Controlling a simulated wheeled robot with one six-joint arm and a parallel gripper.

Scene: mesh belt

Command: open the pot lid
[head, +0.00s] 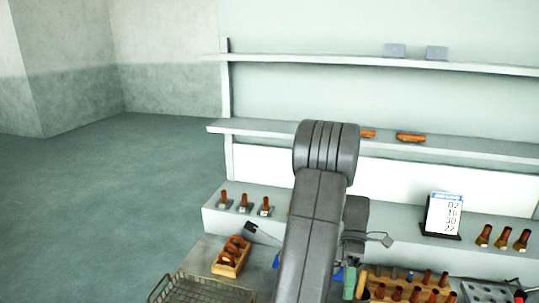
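No pot or pot lid can be made out in the head view. My own grey arm rises through the middle of the picture and covers part of the bench and the low ledge behind it.
A wire mesh basket (205,289) is at the front left, near a wooden box of brown-handled tools (231,257). A wooden rack (403,288) stands right of my arm. A number card (443,214) stands on the ledge (400,221). Open floor (100,210) lies left.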

